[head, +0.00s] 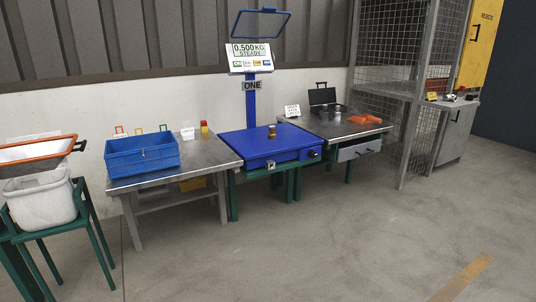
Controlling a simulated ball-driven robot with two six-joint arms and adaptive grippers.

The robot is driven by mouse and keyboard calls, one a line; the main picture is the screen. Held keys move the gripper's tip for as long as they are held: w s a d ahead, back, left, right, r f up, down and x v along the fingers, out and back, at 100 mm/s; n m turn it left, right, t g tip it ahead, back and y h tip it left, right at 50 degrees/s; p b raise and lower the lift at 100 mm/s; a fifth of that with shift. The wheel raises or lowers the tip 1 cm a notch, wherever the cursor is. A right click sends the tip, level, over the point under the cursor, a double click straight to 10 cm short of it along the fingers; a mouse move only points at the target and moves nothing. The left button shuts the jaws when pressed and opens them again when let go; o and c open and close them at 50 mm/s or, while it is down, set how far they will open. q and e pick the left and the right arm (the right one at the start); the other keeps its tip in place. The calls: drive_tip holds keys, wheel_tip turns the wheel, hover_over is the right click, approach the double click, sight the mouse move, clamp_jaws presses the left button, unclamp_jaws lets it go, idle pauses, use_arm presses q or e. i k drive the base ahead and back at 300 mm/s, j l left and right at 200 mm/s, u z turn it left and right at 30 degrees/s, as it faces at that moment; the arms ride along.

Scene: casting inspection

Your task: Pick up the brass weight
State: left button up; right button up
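A small brass weight (272,131) stands upright on the blue platform of a bench scale (247,147), close to the middle of the platform. The scale's display (249,50) on the post behind it reads 0.500 KG, STEADY. Neither of my grippers shows in the head view, and nothing touches the weight.
A steel table with a blue crate (140,156) stands left of the scale. Another steel table (333,128) to the right holds an open black case (322,97), grey metal pieces and an orange item (366,119). The concrete floor in front (300,240) is clear.

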sight(272, 135)
drive_tip(key=i, duration=0.9)
drive_tip(key=i+u, duration=0.15)
drive_tip(key=u, duration=0.25)
drive_tip(key=i+l+u, duration=0.15)
drive_tip(key=u, duration=0.25)
